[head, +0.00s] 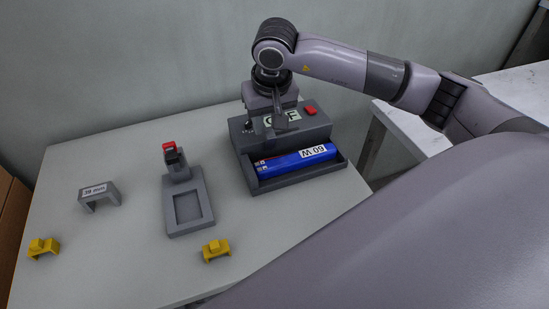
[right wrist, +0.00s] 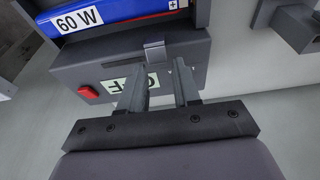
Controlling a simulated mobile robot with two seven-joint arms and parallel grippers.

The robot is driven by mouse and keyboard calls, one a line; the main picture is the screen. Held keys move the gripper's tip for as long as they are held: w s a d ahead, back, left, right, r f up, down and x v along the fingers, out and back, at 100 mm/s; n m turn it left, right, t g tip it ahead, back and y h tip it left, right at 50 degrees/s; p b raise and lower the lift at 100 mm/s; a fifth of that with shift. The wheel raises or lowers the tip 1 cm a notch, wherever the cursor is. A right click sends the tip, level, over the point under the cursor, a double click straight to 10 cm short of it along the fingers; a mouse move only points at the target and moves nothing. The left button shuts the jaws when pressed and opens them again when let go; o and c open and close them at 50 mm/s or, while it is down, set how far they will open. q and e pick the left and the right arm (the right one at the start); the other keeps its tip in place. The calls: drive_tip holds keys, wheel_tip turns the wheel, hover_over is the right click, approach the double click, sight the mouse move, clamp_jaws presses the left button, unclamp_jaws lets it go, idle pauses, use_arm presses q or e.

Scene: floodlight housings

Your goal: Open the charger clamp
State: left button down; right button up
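The charger (head: 240,136) is a grey box at the back right of the table, with an OFF label (head: 289,118), a red button (head: 310,109) and a front tray. A blue 60 W battery (head: 300,159) lies in the tray. In the right wrist view, a small silver metal tab (right wrist: 154,52), perhaps the clamp, sits at the charger's edge beside the battery. My right gripper (head: 268,122) is over the charger, pointing down. In the right wrist view its two fingers (right wrist: 161,88) are apart with nothing between them, just short of the tab; contact cannot be told.
A grey fixture with a red-tipped upright (head: 187,204) stands mid-table. A grey 38 mm bracket (head: 99,194) and two yellow clips (head: 216,250) (head: 43,248) lie left and front. A wall is close behind the charger. Table between the pieces is clear.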

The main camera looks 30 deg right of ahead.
drive_tip(key=shift+r+p, duration=1.2)
drive_tip(key=shift+r, duration=0.8)
clamp_jaws()
